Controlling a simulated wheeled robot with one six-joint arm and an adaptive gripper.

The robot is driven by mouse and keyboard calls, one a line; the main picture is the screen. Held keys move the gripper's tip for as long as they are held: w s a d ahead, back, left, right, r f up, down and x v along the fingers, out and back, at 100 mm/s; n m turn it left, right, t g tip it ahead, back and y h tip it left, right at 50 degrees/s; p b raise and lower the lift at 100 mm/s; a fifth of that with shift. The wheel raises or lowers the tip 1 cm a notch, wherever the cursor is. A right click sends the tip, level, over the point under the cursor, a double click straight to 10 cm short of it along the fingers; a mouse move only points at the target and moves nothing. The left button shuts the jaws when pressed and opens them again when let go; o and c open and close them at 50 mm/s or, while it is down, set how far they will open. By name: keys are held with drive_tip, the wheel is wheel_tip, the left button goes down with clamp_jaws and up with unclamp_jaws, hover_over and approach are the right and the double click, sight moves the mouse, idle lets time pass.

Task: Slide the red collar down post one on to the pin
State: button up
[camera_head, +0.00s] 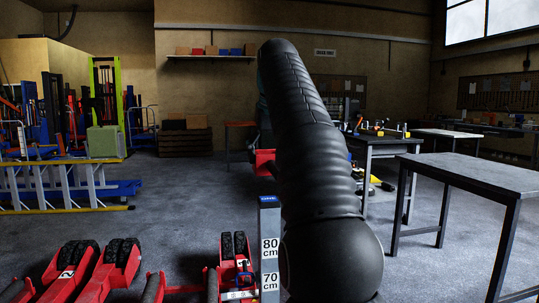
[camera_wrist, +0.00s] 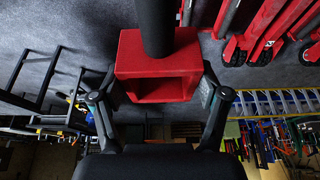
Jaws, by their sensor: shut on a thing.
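The red collar (camera_wrist: 158,88) is a hollow, box-like block in the middle of the wrist view. A dark round post (camera_wrist: 156,25) meets its upper side in that picture; I cannot tell how far it runs inside. My gripper (camera_wrist: 162,90) is shut on the collar, one finger on each side. In the head view, a red part that looks like the collar (camera_head: 262,162) shows beside my arm, which hides most of it and the gripper. A blue-topped upright (camera_head: 268,215) carries 80 cm and 70 cm marks in front; its top label is not readable. I cannot see the pin.
Red trolley jacks (camera_head: 115,268) stand at the front left. A yellow ladder (camera_head: 65,185) lies further back left. A dark table (camera_head: 480,178) stands at the right, with a workbench (camera_head: 385,143) behind it. Grey floor between is open.

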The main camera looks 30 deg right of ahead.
drive_tip(key=b, duration=0.5)
hover_over(270, 203)
drive_tip(key=shift+w+f, duration=0.2)
drive_tip(key=shift+f, duration=2.6)
drive_tip(key=shift+d+p, duration=0.1)
drive_tip(key=shift+p, duration=0.85)
drive_tip(key=shift+f+b, duration=3.05)
drive_tip(key=shift+f, duration=1.1)
